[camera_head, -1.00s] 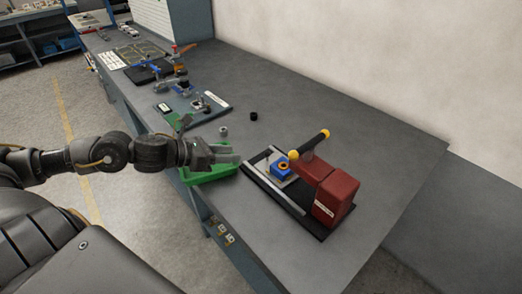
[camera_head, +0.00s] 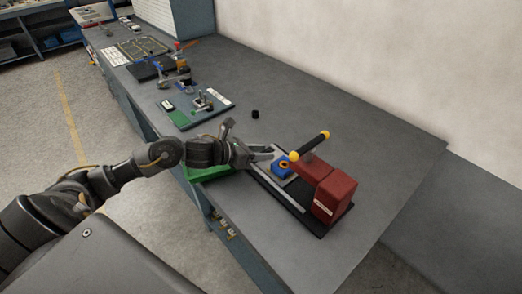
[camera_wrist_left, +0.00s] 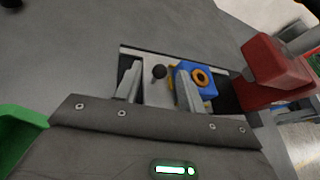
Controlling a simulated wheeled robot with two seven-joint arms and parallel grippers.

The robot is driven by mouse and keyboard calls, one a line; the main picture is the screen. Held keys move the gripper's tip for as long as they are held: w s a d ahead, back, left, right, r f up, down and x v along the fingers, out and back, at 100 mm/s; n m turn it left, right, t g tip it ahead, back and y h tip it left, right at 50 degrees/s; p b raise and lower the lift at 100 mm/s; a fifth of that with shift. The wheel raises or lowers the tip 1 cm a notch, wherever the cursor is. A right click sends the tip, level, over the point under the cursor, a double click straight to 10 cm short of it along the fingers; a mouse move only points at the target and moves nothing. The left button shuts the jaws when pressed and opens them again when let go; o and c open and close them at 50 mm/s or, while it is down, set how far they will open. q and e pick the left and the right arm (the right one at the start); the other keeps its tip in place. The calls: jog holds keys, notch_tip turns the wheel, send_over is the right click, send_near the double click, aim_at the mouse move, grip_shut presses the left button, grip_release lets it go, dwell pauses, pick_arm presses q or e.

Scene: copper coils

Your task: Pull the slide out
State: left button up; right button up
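The slide (camera_wrist_left: 157,94) is a light grey plate on the dark base (camera_head: 307,222) of a red press (camera_head: 334,196). A blue block with an orange ring (camera_head: 281,171) sits on the slide, and it also shows in the left wrist view (camera_wrist_left: 208,78). A small dark knob (camera_wrist_left: 158,72) stands on the slide left of the blue block. My left gripper (camera_head: 272,152) is open at the slide's outer end. In the left wrist view its fingers (camera_wrist_left: 160,88) are apart, with the knob between and just beyond them. I cannot tell whether they touch it. My right gripper is out of view.
The press has a black handle (camera_head: 314,145) with yellow ends above the block. A green tray (camera_head: 205,172) lies under my left wrist, near the table edge. A small black cylinder (camera_head: 255,114) stands behind. The grey table (camera_head: 350,130) is clear behind the press.

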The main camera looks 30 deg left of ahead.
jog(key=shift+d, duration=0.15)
pick_arm(q)
grip_shut()
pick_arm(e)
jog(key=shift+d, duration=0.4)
